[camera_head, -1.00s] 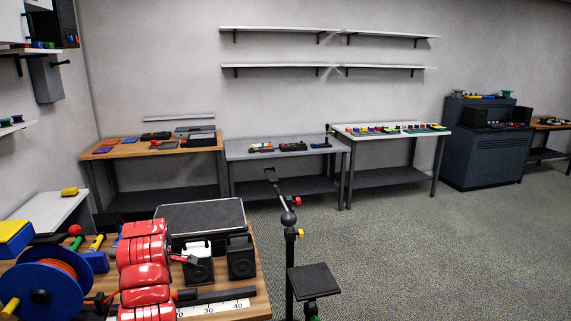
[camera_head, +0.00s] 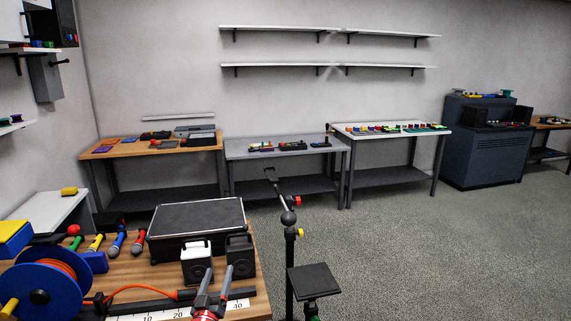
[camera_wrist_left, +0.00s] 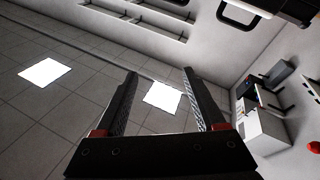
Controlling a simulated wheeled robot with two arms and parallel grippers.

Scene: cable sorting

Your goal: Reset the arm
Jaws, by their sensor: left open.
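My left gripper (camera_head: 216,270) is at the bottom of the head view, over the front right part of the wooden table (camera_head: 262,290). Its two grey fingers point up the picture and stand apart, with nothing between them. Only a bit of my red left arm shows below it. In the left wrist view, the open jaws (camera_wrist_left: 160,73) are empty against tiled panels with bright squares. An orange cable (camera_head: 130,288) lies on the table, left of the gripper. My right gripper is in neither view.
A blue reel (camera_head: 72,292) stands front left. Several microphones (camera_head: 118,243), a black case (camera_head: 197,215) and two small speakers (camera_head: 197,262) are on the table. A ruler strip (camera_head: 165,310) lies at the front. A black stand (camera_head: 289,250) rises right of the table; open floor lies beyond.

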